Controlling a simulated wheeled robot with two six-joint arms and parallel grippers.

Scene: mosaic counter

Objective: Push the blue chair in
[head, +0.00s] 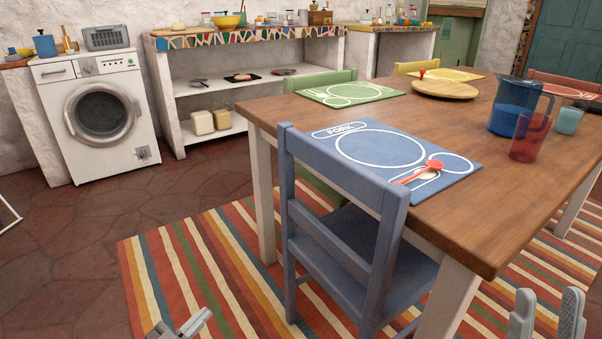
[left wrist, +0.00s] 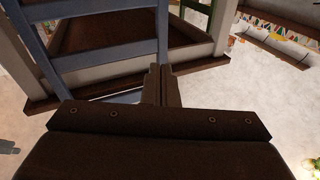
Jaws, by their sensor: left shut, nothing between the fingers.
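The blue chair (head: 342,176) stands at the near side of the wooden table (head: 450,215), its backrest toward me. Its seat (head: 395,255) is partly under the tabletop. In the left wrist view the blue chair frame (left wrist: 110,53) fills the upper left. My left gripper (head: 200,320) is low at the bottom edge, left of the chair and apart from it in the head view. Its fingers are together and empty, and they also show in the left wrist view (left wrist: 161,84). My right gripper (head: 547,318) is at the lower right, fingers apart and empty.
A striped rug (head: 180,265) lies under the chair and table. A blue placemat (head: 385,148) with a red spoon (head: 425,170), a blue pitcher (head: 515,105) and a red cup (head: 530,137) are on the table. A green chair (head: 318,82) stands beyond.

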